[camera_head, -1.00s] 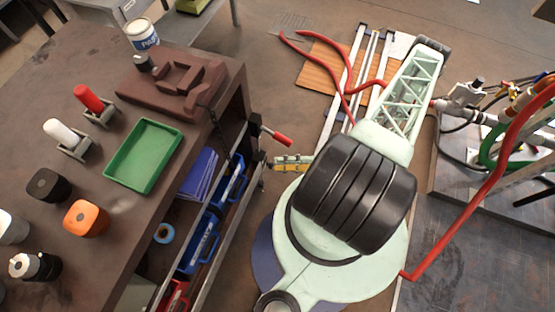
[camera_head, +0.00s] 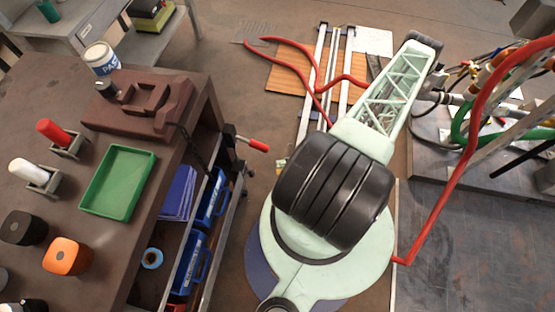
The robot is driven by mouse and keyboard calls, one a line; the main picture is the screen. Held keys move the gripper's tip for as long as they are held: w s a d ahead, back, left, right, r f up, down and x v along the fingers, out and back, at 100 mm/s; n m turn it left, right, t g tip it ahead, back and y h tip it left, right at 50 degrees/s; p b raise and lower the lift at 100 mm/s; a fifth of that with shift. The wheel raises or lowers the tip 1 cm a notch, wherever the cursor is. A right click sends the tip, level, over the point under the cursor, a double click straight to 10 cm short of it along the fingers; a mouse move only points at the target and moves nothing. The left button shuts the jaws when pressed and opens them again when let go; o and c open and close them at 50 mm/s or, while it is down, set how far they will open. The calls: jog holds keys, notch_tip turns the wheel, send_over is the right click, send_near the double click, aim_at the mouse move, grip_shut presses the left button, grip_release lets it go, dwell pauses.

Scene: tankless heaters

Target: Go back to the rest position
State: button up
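My arm stands in the centre and lower right of the head view. Its black ribbed drum (camera_head: 333,190) sits over the pale green base, and the pale green lattice link (camera_head: 385,95) reaches up and right to a dark end cap. My gripper does not show; what lies below the drum and link is hidden. A small yellowish piece shows at the drum's left edge, too little to tell what it is.
A brown workbench (camera_head: 70,240) on the left holds a green tray (camera_head: 118,182), a brown fixture (camera_head: 140,100), a paint can (camera_head: 101,58) and red, white, orange and black items. Right stands a grey bench (camera_head: 440,165) with hoses and pipes. A red bar (camera_head: 455,185) runs beside my arm.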

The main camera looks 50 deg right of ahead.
jog(key=shift+s+d, duration=0.25)
jog(key=shift+s, duration=0.05)
jog(key=shift+r, duration=0.1)
dwell(0.6)
